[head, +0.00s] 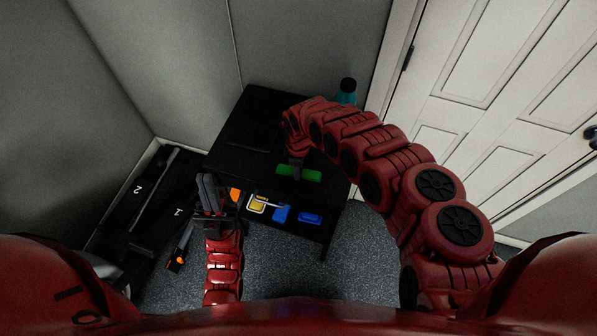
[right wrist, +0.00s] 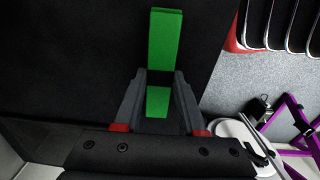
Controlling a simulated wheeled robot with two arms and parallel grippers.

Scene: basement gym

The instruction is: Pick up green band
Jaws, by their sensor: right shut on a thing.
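The green band (head: 299,173) is a flat green strip over the top of the black table in the head view. My right gripper (head: 296,161) comes down on it from behind and is shut on it. In the right wrist view the green band (right wrist: 165,45) runs between the two fingers of my right gripper (right wrist: 159,76) and out past their tips. A dark gap splits it into two green parts there. I cannot tell whether it is clear of the tabletop. My left gripper (head: 209,192) points up at the table's front left, away from the band. Its finger gap is unclear.
The black table (head: 262,106) has a lower shelf with blue, yellow and orange items. A teal bottle (head: 347,92) with a black cap stands at its back right. Black numbered storage (head: 137,190) is at the left; a white door (head: 500,90) is at the right.

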